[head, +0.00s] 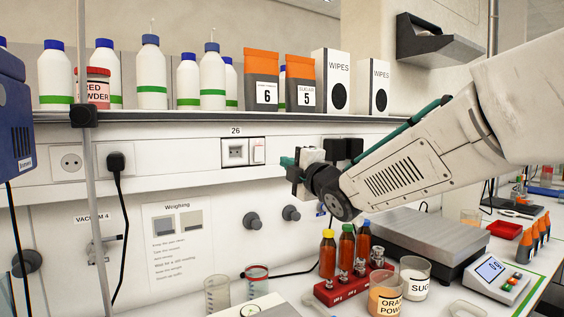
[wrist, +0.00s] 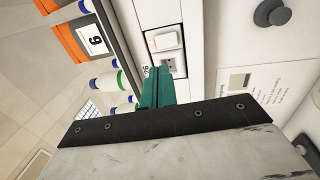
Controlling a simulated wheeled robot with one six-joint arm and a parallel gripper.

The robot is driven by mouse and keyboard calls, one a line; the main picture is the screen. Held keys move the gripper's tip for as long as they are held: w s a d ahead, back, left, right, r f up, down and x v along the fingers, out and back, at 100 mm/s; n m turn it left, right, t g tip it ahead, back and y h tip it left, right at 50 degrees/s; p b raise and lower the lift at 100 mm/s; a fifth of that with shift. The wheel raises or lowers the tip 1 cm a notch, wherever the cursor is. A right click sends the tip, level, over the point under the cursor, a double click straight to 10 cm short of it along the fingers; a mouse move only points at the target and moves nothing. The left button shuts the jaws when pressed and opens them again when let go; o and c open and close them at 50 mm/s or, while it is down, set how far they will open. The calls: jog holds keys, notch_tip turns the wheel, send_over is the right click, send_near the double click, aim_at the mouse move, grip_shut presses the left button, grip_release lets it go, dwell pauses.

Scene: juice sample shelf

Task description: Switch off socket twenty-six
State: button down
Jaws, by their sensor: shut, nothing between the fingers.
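Socket twenty-six is a white wall unit (head: 235,152) under a "26" label, with a white rocker switch (head: 259,150) at its right side. In the wrist view the view is turned; the switch (wrist: 165,41) is above the socket outlet (wrist: 169,67). I cannot tell which way the rocker is tipped. My gripper (head: 286,161) is shut and empty, its green fingertips a little right of the switch and pointing left. In the wrist view the fingers (wrist: 157,88) overlap the lower edge of the socket; touching is not clear.
A shelf (head: 190,116) with bottles, pouches and wipes boxes runs above the socket. A plugged socket (head: 116,161) with a black cable is to the left. Wall knobs (head: 252,222) sit below. A red rack with bottles (head: 338,290) and a scale (head: 415,238) stand on the bench.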

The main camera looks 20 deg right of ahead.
aim_at(260, 150)
jog(key=x, duration=1.2)
jog(key=shift+a, duration=0.1)
jog(key=shift+a, duration=0.15)
jog(key=shift+w+d, duration=0.15)
jog(key=shift+d, duration=0.15)
jog(key=shift+a+r, duration=0.1)
jog(key=shift+a, duration=0.05)
